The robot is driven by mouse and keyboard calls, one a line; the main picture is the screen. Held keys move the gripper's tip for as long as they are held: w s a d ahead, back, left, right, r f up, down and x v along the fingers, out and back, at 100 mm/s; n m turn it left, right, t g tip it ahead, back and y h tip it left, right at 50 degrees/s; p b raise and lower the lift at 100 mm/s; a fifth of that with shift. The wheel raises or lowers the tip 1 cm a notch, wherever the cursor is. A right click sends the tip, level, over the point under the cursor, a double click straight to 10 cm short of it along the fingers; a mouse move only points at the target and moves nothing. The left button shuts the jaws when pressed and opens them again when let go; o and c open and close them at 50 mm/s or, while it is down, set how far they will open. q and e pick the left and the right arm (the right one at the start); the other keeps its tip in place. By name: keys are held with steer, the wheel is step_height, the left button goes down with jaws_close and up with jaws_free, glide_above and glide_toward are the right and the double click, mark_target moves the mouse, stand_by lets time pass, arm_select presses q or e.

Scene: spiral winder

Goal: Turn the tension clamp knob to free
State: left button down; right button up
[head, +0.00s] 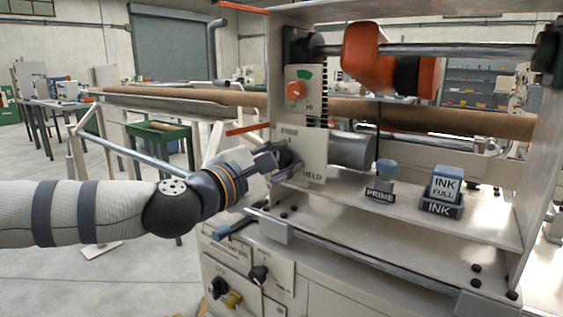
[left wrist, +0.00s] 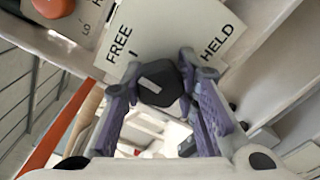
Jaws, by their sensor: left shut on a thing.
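The tension clamp knob (left wrist: 160,84) is a dark faceted knob with a pale bar on its face, in the middle of the left wrist view. It stands on a white plate (left wrist: 150,35) marked FREE at the left and HELD at the right. The pale bar lies toward the FREE side of the knob's face; its exact pointing is hard to tell. My left gripper (left wrist: 159,76) has its two purple-grey fingers on either side of the knob, shut on it. In the head view, the left gripper (head: 280,160) reaches the plate from the left and partly hides the knob. My right gripper is not in view.
An orange knob (head: 296,90) sits on a plate just above. A PRIME lever (head: 386,172) and an INK block (head: 446,185) stand on the shelf to the right. A rail (head: 340,249) runs below my gripper, with more knobs (head: 259,274) on the lower panel.

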arm_select(q)
steer(key=shift+n, duration=0.4)
steer(key=c, duration=1.2)
jaws_free()
steer(key=shift+c, duration=0.2)
steer(key=v, duration=1.2)
